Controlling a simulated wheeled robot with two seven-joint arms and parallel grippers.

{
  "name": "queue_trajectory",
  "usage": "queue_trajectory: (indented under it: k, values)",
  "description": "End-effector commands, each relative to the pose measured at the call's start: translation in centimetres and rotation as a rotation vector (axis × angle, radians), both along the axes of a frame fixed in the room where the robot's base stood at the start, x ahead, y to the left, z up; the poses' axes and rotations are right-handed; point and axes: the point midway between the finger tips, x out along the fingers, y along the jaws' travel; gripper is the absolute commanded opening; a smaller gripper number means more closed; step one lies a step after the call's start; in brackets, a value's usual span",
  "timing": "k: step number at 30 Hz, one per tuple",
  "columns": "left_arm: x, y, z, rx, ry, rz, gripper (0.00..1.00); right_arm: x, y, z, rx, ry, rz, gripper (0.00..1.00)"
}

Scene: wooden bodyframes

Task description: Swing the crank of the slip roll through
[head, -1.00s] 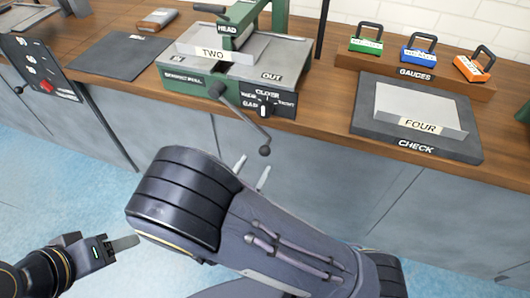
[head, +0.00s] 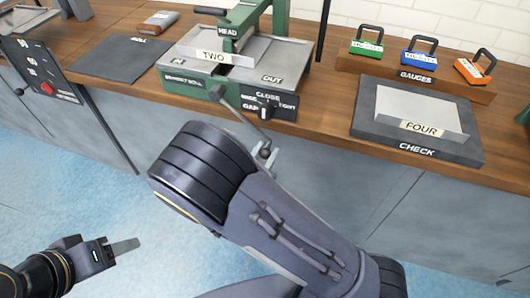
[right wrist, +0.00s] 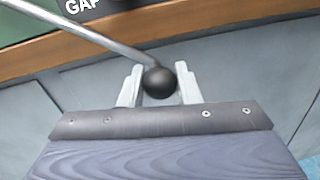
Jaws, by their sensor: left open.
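The slip roll (head: 197,88) is a green and grey bench machine in the head view. Its crank is a grey lever (head: 240,112) slanting down to the right in front of the machine, with a black ball knob at its end. The knob shows clearly in the right wrist view (right wrist: 159,83). My right gripper (right wrist: 158,85) has one finger on each side of the knob; whether the fingers press on it cannot be told. In the head view my right arm partly hides this gripper. My left gripper (head: 126,246) is open and empty at the lower left, away from the bench.
A plate marked TWO (head: 213,56) lies on the slip roll. A CHECK block (head: 375,139) with a plate marked FOUR (head: 422,129) sits at right. Behind it a GAUGES rack (head: 390,73) holds three coloured gauges. A dark mat (head: 120,57) lies left of the machine.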

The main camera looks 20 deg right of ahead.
Motion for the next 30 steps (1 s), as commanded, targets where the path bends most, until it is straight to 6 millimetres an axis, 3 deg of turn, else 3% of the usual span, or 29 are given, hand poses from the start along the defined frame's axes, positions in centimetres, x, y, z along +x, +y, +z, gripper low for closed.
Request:
queue_trajectory:
  k: [1, 5, 17, 30]
  values:
    - [0.0, 0.0, 0.0, 0.0, 0.0, 0.0, 0.55, 0.0, 0.0, 0.0, 0.0, 0.0, 0.0, 0.15]
    - [0.0, 0.0, 0.0, 0.0, 0.0, 0.0, 0.55, 0.0, 0.0, 0.0, 0.0, 0.0, 0.0, 0.0]
    - [0.0, 0.0, -0.6, 0.0, 0.0, 0.0, 0.55, 0.2, 0.3, -0.5, 0.021, -0.014, 0.0, 0.0]
    - [0.0, 0.0, -3.6, 0.0, 0.0, 0.0, 0.55, 1.5, 2.3, -3.1, 0.166, -0.111, 0.002, 0.0]
